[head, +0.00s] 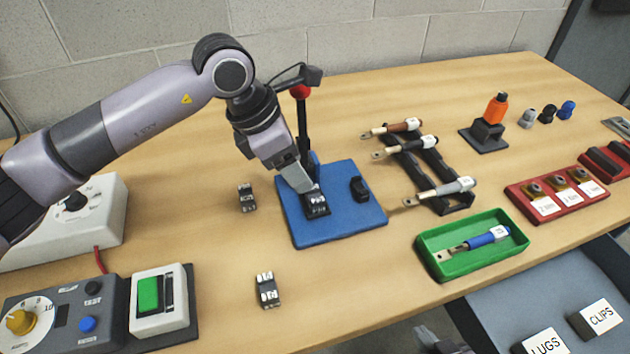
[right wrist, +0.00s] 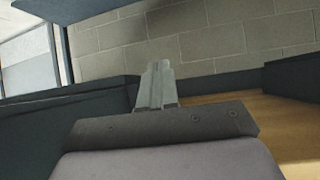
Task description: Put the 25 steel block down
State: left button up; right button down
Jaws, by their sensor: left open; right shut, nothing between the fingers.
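A small dark steel block (head: 316,204) with pale marks on top sits on the blue base (head: 345,225); its number is too small to read. My left gripper (head: 303,186) is open, its fingers pointing down right at this block; I cannot tell whether they touch it. Two similar blocks lie on the table: one (head: 247,197) left of the base and one (head: 267,290) nearer the front. Their numbers are also unreadable. My right gripper (right wrist: 158,88) is shut and empty, away from the blocks; part of it shows at the bottom edge of the head view (head: 440,343).
A red-knobbed lever (head: 300,92) stands behind the gripper on the base, with a black piece (head: 360,188) at right. A black rack (head: 432,165) of tools and a green tray (head: 440,267) are further right. Control boxes (head: 160,300) stand front left.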

aim_at(315, 199)
pick_arm(q)
jog(key=shift+b+x, duration=0.4)
jog(key=shift+x, duration=0.85)
jog(key=x, duration=0.1)
jog(key=b+x, duration=0.1)
jog(key=x, duration=0.2)
jog(key=shift+s+d+f+b, duration=0.2)
jog(key=shift+d+b, duration=0.05)
jog(key=shift+b, duration=0.15)
jog(key=shift+r, duration=0.1)
grip_shut()
jog(key=shift+r, duration=0.1)
